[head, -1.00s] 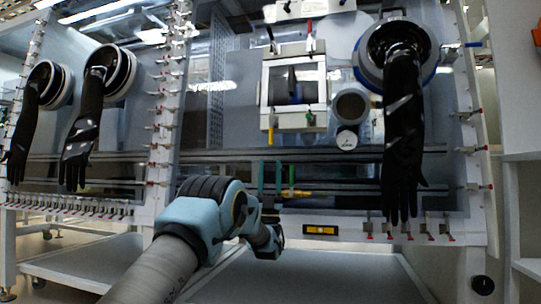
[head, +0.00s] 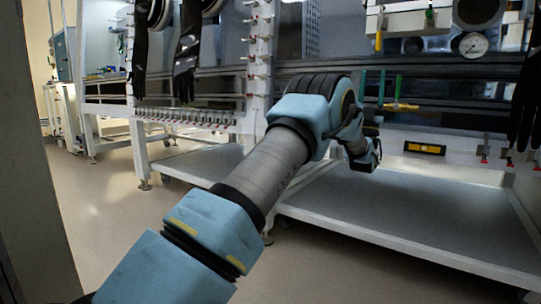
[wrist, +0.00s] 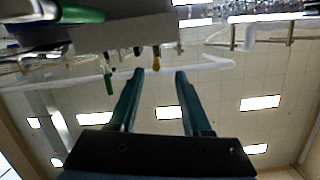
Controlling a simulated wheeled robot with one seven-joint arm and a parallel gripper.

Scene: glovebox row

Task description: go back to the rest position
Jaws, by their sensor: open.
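My gripper (wrist: 160,73) is open and empty in the wrist view, its two teal fingers apart with only ceiling and background between them. In the head view my gripper (head: 373,75) points upward in front of the glovebox row (head: 325,68), its thin fingers showing beyond my bent arm. Part of my wrist is hidden behind my arm. I cannot tell the exact gap between my gripper and the glovebox front.
A yellow level (head: 425,148) sits on the front rail and a gauge (head: 473,45) above it. Black gloves (head: 187,55) hang at left. A low white shelf (head: 420,215) lies under my arm. Open floor (head: 110,215) is at left.

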